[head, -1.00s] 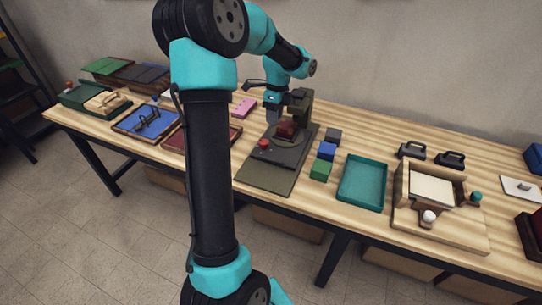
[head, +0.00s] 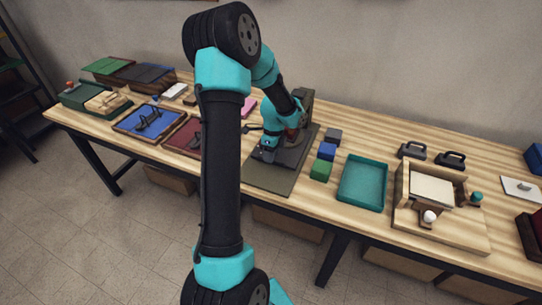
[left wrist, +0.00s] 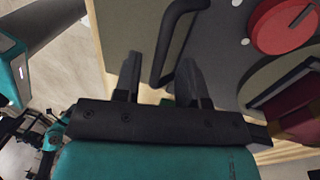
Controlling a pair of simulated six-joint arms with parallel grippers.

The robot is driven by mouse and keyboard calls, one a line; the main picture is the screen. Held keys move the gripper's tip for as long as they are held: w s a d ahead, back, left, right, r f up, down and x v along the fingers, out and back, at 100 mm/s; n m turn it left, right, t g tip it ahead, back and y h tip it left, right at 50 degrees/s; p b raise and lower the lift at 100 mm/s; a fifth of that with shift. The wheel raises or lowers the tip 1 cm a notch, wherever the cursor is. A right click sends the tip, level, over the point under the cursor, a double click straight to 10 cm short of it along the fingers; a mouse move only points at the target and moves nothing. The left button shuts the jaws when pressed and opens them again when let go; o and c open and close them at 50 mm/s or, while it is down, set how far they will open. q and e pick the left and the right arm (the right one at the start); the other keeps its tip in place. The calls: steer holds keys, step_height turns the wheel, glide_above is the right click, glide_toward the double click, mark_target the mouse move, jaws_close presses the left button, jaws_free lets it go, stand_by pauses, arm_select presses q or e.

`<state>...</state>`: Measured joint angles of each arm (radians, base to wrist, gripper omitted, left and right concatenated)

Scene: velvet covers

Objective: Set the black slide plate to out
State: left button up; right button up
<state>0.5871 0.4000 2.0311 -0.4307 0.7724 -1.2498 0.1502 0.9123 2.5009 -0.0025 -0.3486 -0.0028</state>
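The black slide plate (left wrist: 222,45) is a dark grey sheet on an olive-grey base (head: 265,182), which stands on the table. A black bar handle (left wrist: 171,35) rises by the plate's edge in the left wrist view. My left gripper (left wrist: 158,78) is open, with the near end of the handle showing between its fingers; I cannot tell whether they touch it. In the head view my left gripper (head: 264,153) is low over the plate's left part, and the arm hides much of the plate and the handle. My right gripper is not in view.
A red round knob (left wrist: 287,22) sits on the plate. Green (head: 320,170), blue (head: 326,151) and dark (head: 333,135) blocks stand right of the base, then a teal tray (head: 362,182). A brown-framed red tray (head: 185,137) lies to the left.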

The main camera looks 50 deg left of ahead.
arm_select(q)
steer(key=shift+s+f, duration=0.1)
steer(key=shift+f, duration=0.25)
steer(key=shift+c, duration=0.3)
jaws_close()
